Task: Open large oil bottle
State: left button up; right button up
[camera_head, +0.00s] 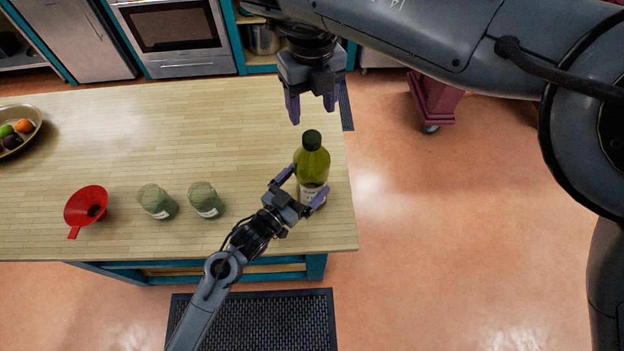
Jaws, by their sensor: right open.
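The large oil bottle (312,161) is green with a dark green cap (312,139). It stands upright near the right edge of the wooden counter, with the cap on. My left gripper (308,181) comes from the lower left, with one purple finger on each side of the bottle's lower body; it appears closed on it. The gripper covers part of the label. My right gripper (312,107) points down from above, just behind the cap in the picture. Its fingers are apart, with nothing between them.
Two small green containers (157,201) (206,199) and a red funnel (86,207) stand left of the bottle on the counter (150,125). A fruit bowl (36,113) is at the far left. The counter's back middle is clear.

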pick_arm(q)
jog(key=shift+x, duration=1.4)
jog(key=shift+c, duration=0.2)
